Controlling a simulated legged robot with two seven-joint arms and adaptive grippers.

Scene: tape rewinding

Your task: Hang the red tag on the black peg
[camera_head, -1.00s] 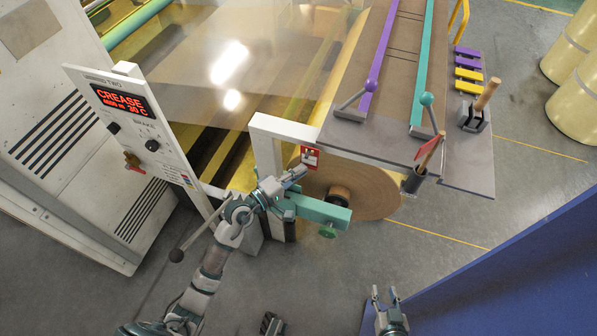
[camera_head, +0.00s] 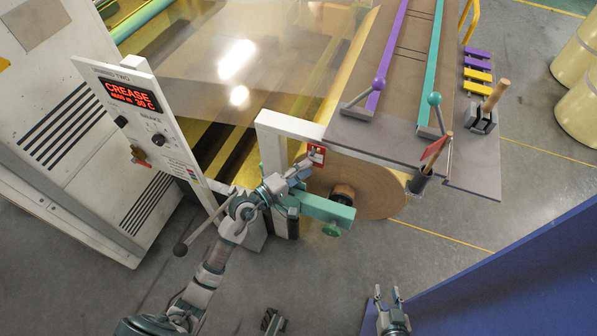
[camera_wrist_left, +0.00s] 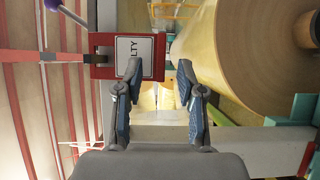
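The red tag (camera_head: 317,153) is a red-edged card at the upper end of the white post in the head view. In the left wrist view the tag (camera_wrist_left: 138,58) shows a white face with black letters, partly covered by one finger. My left gripper (camera_head: 304,169) is beside it; in the wrist view its fingers (camera_wrist_left: 158,75) are apart, with nothing clearly between them. A dark bar (camera_wrist_left: 72,58), possibly the black peg, meets the tag's red end; I cannot tell whether it passes through. My right gripper (camera_head: 388,294) is open and empty, low in the head view.
A large brown roll (camera_head: 375,187) and a green arm (camera_head: 325,209) are close to my left gripper. A black cup (camera_head: 420,181) holds a red flag on a stick. A control panel (camera_head: 140,115) stands left; a blue panel (camera_head: 510,275) is at lower right.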

